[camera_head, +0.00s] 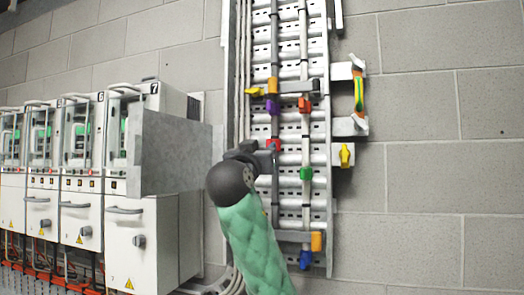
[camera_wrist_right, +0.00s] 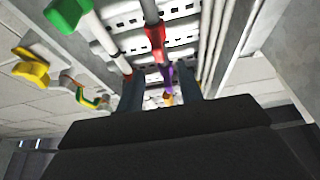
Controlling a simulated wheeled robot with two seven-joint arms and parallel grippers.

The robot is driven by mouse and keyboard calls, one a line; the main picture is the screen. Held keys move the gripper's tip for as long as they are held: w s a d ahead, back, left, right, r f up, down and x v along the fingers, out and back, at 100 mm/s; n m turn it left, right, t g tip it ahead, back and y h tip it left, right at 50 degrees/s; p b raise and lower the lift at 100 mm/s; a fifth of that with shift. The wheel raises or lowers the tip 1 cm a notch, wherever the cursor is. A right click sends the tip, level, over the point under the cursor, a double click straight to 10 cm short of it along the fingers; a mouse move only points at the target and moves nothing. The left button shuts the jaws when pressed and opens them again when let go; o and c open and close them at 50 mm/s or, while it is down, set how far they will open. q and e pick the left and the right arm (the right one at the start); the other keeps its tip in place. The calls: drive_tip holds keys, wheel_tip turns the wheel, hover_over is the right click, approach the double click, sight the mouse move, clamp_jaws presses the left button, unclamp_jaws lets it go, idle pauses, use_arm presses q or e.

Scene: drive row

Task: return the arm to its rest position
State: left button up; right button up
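My right arm, in a green sleeve, comes up from the bottom of the head view. Its right gripper (camera_head: 264,155) is in front of the pipe rack, close to a red valve handle (camera_head: 274,145). In the right wrist view the two dark fingers of the gripper (camera_wrist_right: 160,88) stand apart, with nothing seen held between them. The red handle (camera_wrist_right: 156,38) also shows there, and a purple handle (camera_wrist_right: 168,76) appears beyond, between the fingers. Whether the gripper touches the rack or handle cannot be told. My left gripper is not in view.
A grey metal panel (camera_head: 170,153) stands just left of the gripper, beside white cabinets (camera_head: 142,240). The rack carries a green handle (camera_head: 306,174) and several others. A yellow handle (camera_head: 345,155) is on a bracket to the right. Bare block wall (camera_head: 430,180) lies further right.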

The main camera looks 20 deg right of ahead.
idle(0.3)
drive_tip(key=shift+w+f+n+y, duration=0.2)
drive_tip(key=shift+f+n+y, duration=0.1)
drive_tip(key=shift+n, duration=0.2)
drive_tip(key=s+a+f+n+g+y, duration=0.2)
drive_tip(key=s+f+n+y, duration=0.15)
drive_tip(key=f, duration=1.35)
drive_tip(key=s+a+f+n+g+y, duration=0.1)
drive_tip(key=s+f+n+g+y, duration=0.3)
drive_tip(key=f, duration=1.3)
drive_tip(key=s+a+f+n+g+y, duration=0.15)
drive_tip(key=f+y, duration=0.45)
drive_tip(key=f, duration=1.1)
drive_tip(key=s+d+f+m+g, duration=0.1)
drive_tip(key=s+f+g, duration=0.8)
drive_tip(key=s+f, duration=2.7)
drive_tip(key=shift+f+g, duration=0.3)
drive_tip(key=shift+g, duration=0.05)
